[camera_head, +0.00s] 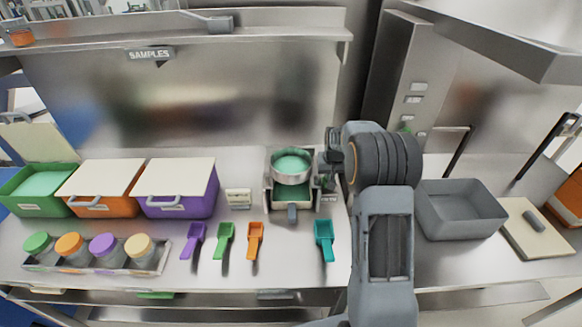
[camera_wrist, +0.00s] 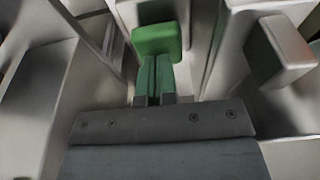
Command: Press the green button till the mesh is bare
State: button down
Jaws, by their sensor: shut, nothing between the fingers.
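A round metal sieve (camera_head: 291,177) sits on a small grey machine (camera_head: 269,197) at the middle of the bench. Green powder (camera_head: 291,162) covers the mesh that I can see. Green also shows in the receptacle below the sieve (camera_head: 288,193). The green button (camera_wrist: 157,38) is in the wrist view, directly in front of my gripper (camera_wrist: 154,60). My gripper is shut and empty, its fingertips at the button's lower edge; I cannot tell whether they touch it. In the head view my gripper (camera_head: 331,158) is beside the machine's right side, and the button is hidden there.
Green (camera_head: 40,190), orange (camera_head: 103,200) and purple (camera_head: 180,203) bins stand at the left. Several lidded jars sit in a rack (camera_head: 90,263) in front. Purple, green, orange and teal scoops (camera_head: 324,238) lie on the bench. A grey tub (camera_head: 460,210) stands right of my arm.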

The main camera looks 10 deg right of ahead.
jog(key=shift+f+b, duration=0.6)
jog(key=shift+f, duration=0.2)
jog(key=shift+r+p, duration=0.55)
jog(key=shift+r, duration=0.35)
jog(key=shift+f, duration=0.2)
jog(key=shift+f+b, duration=0.75)
jog(key=shift+r+p, duration=0.6)
jog(key=shift+r, duration=0.35)
jog(key=shift+f, duration=0.2)
